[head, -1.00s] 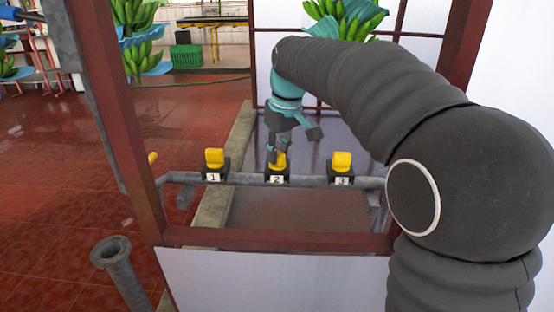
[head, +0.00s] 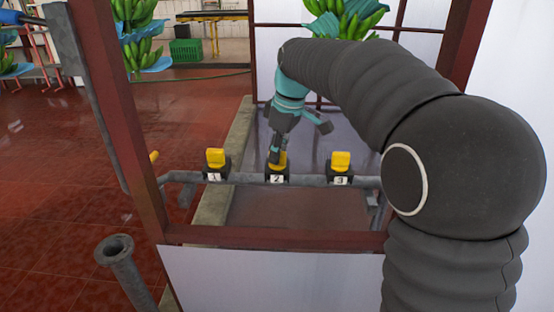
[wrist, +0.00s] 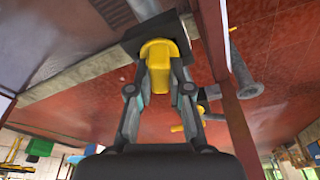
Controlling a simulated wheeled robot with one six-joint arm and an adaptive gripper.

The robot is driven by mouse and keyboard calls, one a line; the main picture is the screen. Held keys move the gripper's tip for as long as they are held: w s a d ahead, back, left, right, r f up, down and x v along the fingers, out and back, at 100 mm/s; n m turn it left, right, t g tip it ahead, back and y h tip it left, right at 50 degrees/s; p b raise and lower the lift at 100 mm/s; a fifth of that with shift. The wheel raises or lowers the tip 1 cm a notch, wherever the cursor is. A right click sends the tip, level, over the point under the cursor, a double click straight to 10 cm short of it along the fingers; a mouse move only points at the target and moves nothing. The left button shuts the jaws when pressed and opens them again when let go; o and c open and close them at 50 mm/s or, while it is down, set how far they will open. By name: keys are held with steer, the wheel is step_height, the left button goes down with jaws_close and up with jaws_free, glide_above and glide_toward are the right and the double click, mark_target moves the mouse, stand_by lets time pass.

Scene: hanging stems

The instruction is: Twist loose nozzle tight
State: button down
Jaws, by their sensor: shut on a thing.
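Three yellow nozzles stand in black holders on a grey horizontal pipe (head: 308,180). Nozzle 1 (head: 215,158) is on the left, and nozzle 3 (head: 341,161) is on the right. Nozzle 2 (head: 283,160) is in the middle, partly hidden behind my gripper (head: 275,158). In the wrist view, nozzle 2 (wrist: 160,55) sits between the two fingers of my gripper (wrist: 160,85), which are shut on it, one at each side. Its black holder (wrist: 135,40) shows beyond it. I cannot tell from the pictures which nozzle is loose.
Dark red posts (head: 130,130) frame the pipe at both sides, with a white panel (head: 270,280) below in front. A grey open pipe (head: 118,255) stands at the lower left. Green banana bunches (head: 345,20) hang behind. Red tiled floor lies open at left.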

steer(key=n+g, duration=0.1)
steer(key=n, duration=0.4)
stand_by(0.3)
steer(key=c, duration=0.6)
jaws_free()
steer(key=shift+o, duration=0.2)
steer(key=shift+r, duration=0.1)
steer(key=shift+r, duration=4.15)
